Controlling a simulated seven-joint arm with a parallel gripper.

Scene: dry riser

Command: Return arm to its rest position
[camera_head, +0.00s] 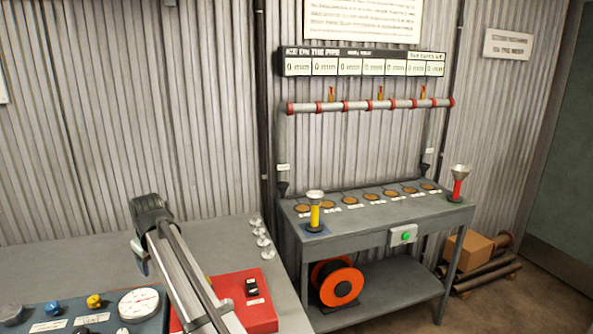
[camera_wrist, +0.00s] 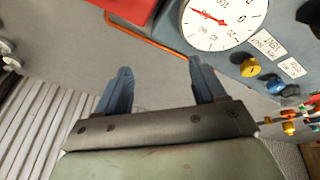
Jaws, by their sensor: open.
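My gripper (camera_wrist: 160,72) is open in the wrist view, its two blue fingers wide apart with only bare grey tabletop (camera_wrist: 160,92) showing between them. In the head view my arm reaches up from the bottom edge over the left table. The gripper (camera_head: 140,262) shows there as a small bluish tip below the dark end of the arm, above the tabletop and apart from other things. The rest of the hand is hidden.
A blue panel with a round gauge (camera_head: 139,304) and knobs (camera_head: 94,301) lies left of my arm; a red box (camera_head: 245,301) lies right. Several pale small pieces (camera_head: 262,241) line the table's right edge. A grey bench (camera_head: 340,240) with two funnels stands right.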

